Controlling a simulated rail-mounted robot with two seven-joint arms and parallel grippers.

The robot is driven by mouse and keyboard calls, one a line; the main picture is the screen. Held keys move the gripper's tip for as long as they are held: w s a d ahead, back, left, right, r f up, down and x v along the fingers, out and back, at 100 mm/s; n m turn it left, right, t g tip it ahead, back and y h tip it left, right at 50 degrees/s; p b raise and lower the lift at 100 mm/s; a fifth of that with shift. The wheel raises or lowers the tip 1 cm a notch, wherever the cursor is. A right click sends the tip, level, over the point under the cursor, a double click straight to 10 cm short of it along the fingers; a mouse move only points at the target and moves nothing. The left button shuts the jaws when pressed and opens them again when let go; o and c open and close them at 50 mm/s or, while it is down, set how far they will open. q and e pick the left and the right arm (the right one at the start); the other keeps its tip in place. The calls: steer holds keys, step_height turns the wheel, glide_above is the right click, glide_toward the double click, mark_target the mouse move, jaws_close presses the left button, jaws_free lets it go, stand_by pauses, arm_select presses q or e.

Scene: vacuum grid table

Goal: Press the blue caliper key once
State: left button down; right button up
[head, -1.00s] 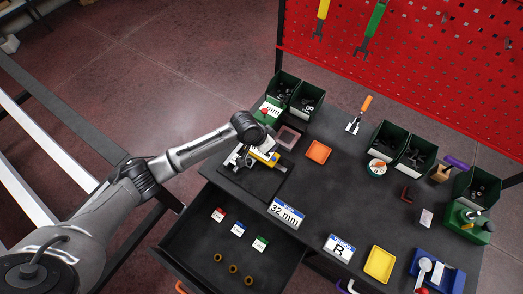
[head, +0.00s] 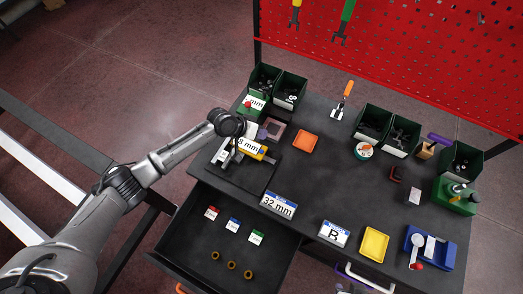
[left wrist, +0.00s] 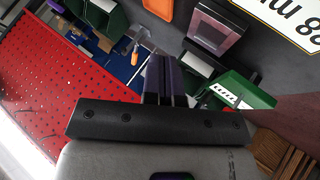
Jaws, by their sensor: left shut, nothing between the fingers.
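The caliper (head: 251,151), with a yellow body and grey metal parts, rests on a dark mat (head: 245,181) at the table's left. A white readout ending in "8 mm" (head: 247,144) shows above it. In the left wrist view the readout (left wrist: 288,22) is upside down at the upper right. I cannot make out the blue key in either view. My left gripper (head: 250,131) is behind the readout, partly hidden. In the left wrist view its dark fingers (left wrist: 164,75) are shut and empty, apart from the readout. My right gripper is not in view.
A purple-framed box (head: 272,129) and an orange tray (head: 305,142) lie near the caliper. Green bins (head: 289,90) stand behind. An open drawer (head: 205,247) holds cards and rings in front. The table's middle is clear.

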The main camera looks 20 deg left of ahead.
arm_select(q)
steer(key=b, duration=0.7)
glide_above(261, 150)
step_height(261, 150, down, 8)
steer(key=shift+a+r, duration=0.1)
steer(key=shift+r, duration=0.1)
steer(key=shift+f, duration=0.55)
stand_by(0.5)
stand_by(0.6)
steer(key=shift+f+b, duration=0.15)
steer(key=shift+b, duration=0.15)
steer(key=shift+f, duration=0.25)
steer(key=shift+f, duration=0.2)
stand_by(0.4)
